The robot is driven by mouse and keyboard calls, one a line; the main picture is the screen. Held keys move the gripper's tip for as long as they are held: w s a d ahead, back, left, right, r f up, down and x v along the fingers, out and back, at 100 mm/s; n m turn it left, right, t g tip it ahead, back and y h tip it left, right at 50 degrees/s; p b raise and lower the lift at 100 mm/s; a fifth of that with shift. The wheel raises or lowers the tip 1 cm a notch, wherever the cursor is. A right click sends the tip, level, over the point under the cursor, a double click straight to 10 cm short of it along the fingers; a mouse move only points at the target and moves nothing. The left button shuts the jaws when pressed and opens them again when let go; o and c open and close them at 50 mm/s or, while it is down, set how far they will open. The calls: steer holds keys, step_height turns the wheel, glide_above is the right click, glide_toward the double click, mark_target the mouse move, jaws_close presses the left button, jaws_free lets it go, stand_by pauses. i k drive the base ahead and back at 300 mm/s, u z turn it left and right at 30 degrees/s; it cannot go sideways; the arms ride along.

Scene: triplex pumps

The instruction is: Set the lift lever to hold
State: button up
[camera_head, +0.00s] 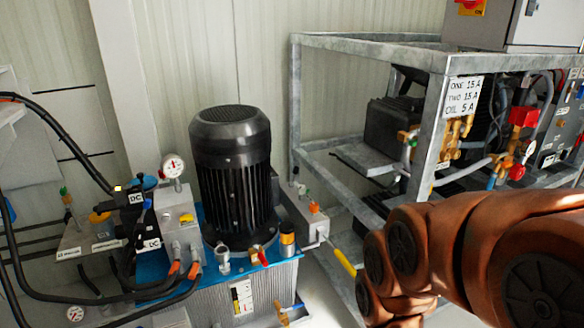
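A lever with a yellow handle (343,261) slants down to the right from a grey block (312,224), between the hydraulic unit and the metal frame. It may be the lift lever; no label that I can read confirms this. The handle's lower end is close to my orange-brown arm in the picture; I cannot tell whether they touch. My arm reaches in from the right edge and bends downward near the bottom. My gripper does not show.
A black motor (232,165) stands on a blue-topped tank (250,290) at centre. Black hoses and gauges crowd the left. A galvanised frame (370,45) with pump equipment and a red valve (523,116) fills the right. A narrow floor strip shows between tank and frame.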

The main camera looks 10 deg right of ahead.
mark_target(296, 170)
steer(key=u, duration=0.25)
steer(key=i, duration=0.85)
steer(key=u, duration=0.35)
